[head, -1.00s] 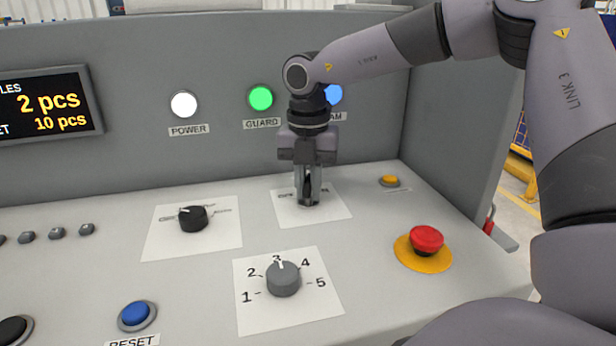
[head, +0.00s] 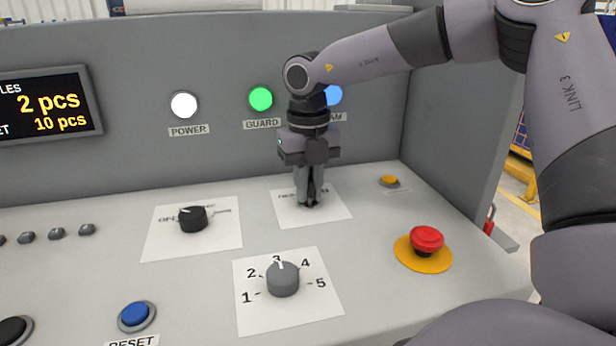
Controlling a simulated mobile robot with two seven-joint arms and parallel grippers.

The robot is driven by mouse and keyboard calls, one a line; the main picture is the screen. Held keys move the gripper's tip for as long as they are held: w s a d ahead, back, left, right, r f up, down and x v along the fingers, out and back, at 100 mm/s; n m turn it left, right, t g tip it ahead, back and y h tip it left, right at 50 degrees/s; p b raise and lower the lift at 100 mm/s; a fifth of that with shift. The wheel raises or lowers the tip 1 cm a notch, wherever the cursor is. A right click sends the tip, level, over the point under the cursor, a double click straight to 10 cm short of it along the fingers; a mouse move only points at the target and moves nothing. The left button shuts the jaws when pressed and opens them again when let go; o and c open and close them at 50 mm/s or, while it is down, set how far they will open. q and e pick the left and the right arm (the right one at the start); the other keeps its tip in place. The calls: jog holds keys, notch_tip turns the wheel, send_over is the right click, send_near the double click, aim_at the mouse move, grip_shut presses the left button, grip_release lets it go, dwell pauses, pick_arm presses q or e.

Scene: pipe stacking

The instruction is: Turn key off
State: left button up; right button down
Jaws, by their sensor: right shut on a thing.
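My right gripper (head: 311,202) points straight down over a white label plate (head: 332,212) on the sloped console, below the green and blue lamps. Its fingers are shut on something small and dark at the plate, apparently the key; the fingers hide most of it. The lettering on this plate is partly covered and too small to read. My left gripper is not in view.
A black selector knob (head: 193,218) stands left of the gripper and a grey numbered dial (head: 283,279) in front of it. A blue reset button (head: 135,314) is at the front left.

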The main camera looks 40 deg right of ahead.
dwell(0.3)
jog(key=n, duration=0.3)
jog(key=shift+n, duration=0.3)
jog(key=shift+n, duration=1.6)
jog(key=c, duration=1)
grip_release()
jog(key=shift+r, duration=0.1)
jog(key=shift+r+p, duration=2.5)
jog(key=shift+r, duration=0.95)
